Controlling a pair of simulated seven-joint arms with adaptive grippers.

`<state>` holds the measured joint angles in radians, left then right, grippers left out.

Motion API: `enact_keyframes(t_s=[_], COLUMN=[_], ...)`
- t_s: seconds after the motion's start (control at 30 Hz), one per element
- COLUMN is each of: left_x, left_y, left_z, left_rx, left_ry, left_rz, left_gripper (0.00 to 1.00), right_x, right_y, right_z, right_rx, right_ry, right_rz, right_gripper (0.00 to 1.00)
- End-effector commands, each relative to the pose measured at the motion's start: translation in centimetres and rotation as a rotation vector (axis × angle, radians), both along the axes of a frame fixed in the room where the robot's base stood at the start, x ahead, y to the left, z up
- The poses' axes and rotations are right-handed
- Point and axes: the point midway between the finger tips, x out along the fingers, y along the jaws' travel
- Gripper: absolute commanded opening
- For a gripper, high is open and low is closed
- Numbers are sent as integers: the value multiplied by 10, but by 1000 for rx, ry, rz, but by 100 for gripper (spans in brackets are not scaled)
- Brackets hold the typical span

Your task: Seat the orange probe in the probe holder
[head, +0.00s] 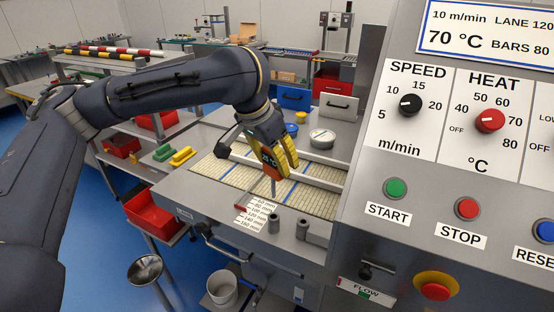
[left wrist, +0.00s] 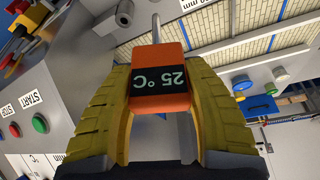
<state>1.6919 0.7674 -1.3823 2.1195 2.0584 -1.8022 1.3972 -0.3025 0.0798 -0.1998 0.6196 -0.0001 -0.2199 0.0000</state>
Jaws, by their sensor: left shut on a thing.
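The orange probe (head: 267,157) is held upright, its thin metal stem pointing down over the front of the machine's table. My left gripper (head: 284,153) has yellow fingers and is shut on the probe's orange body. In the left wrist view the probe (left wrist: 172,80) sits between both yellow fingers, its dark display reading 25 °C. Two short grey upright posts (head: 274,223) stand on the table edge, just below and right of the stem tip; one may be the probe holder, but I cannot tell which. The stem looks apart from them. My right gripper is not in view.
A control panel (head: 460,160) with knobs and buttons fills the right side. A label with lengths in mm (head: 257,213) lies near the stem tip. A slatted belt (head: 310,198) runs behind. A red tub (head: 150,212) and a metal bucket (head: 222,287) are at lower left.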

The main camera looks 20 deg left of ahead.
Motion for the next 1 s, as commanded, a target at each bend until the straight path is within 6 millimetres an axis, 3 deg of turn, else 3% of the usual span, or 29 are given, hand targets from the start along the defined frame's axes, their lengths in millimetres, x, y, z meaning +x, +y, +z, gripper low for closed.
enact_keyframes(t_s=[0.13,1.0], left_x=[0,0], left_y=[1,0], left_z=[0,-55], left_rx=[1,0], left_ry=[-2,0], left_rz=[1,0], left_gripper=[12,12], right_x=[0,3], right_y=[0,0], right_z=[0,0], right_rx=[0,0], right_ry=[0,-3], right_rz=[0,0], right_gripper=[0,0])
